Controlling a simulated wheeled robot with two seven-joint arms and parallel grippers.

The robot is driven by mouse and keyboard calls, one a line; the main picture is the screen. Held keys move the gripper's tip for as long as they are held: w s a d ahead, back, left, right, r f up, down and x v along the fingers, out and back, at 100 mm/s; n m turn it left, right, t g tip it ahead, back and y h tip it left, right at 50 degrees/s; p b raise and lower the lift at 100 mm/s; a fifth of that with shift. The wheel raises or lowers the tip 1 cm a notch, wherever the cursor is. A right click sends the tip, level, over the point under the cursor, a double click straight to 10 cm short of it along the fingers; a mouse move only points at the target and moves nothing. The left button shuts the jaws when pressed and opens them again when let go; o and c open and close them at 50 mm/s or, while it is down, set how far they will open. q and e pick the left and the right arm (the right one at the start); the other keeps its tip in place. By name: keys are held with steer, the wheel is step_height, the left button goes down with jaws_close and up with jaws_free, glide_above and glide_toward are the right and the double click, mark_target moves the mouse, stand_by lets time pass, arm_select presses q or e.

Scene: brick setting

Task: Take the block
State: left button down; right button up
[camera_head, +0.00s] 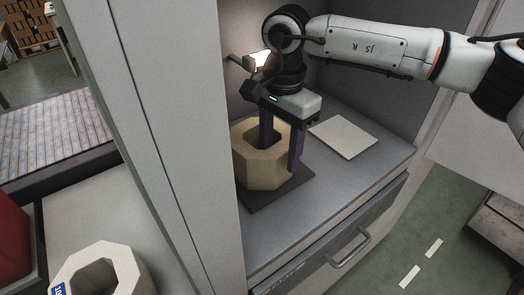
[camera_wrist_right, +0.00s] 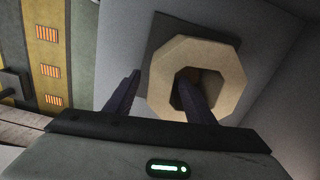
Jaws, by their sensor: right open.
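A beige octagonal block (camera_head: 257,174) with a wide hole stands in the grey cabinet recess in the head view, on a dark square mat (camera_head: 270,202). In the right wrist view the block (camera_wrist_right: 233,77) shows from above. My right gripper (camera_head: 282,153) points down at it, open. One finger reaches into or over the hole and the other is outside the block's right side, so the wall lies between them. The fingers (camera_wrist_right: 160,78) show likewise in the wrist view; contact cannot be told. My left gripper is not in view.
A second octagonal block (camera_head: 131,272) with a blue label sits at the lower left, beyond the cabinet's side wall (camera_head: 165,120). A pale flat square plate (camera_head: 344,137) lies right of my right gripper. A drawer handle (camera_head: 350,250) juts out below the shelf.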

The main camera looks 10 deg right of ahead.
jaws_close()
stand_by(1.2)
steer(key=shift+w+r, duration=0.15)
steer(key=shift+r, duration=0.1)
